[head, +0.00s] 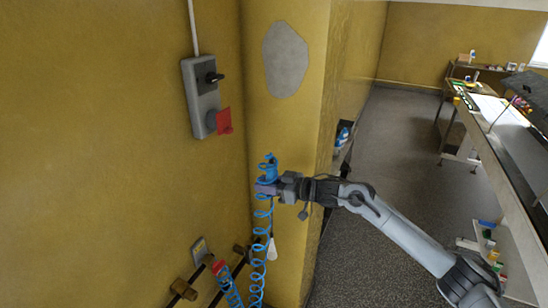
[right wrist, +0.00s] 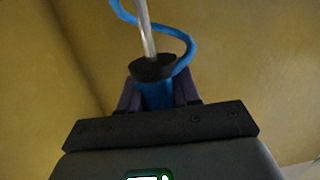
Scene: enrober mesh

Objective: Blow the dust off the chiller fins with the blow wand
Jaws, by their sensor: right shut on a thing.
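My right gripper (head: 268,187) is shut on the blue blow wand (head: 268,168), in front of the yellow wall corner. In the right wrist view the wand's blue body (right wrist: 155,95) sits between the dark fingers, with a black collar and a thin metal tube (right wrist: 146,28) pointing up and away. A blue coiled hose (head: 259,250) hangs below the gripper; a loop of blue hose (right wrist: 188,50) passes beside the tube in the wrist view. I cannot make out the chiller fins in either view. My left gripper is not in view.
A grey switch box (head: 200,95) with a red flap is on the left wall. Pipe fittings (head: 183,289) and a red-ended blue hose are low on that wall. A long bench (head: 510,165) stands at the right. The grey floor (head: 400,140) between is clear.

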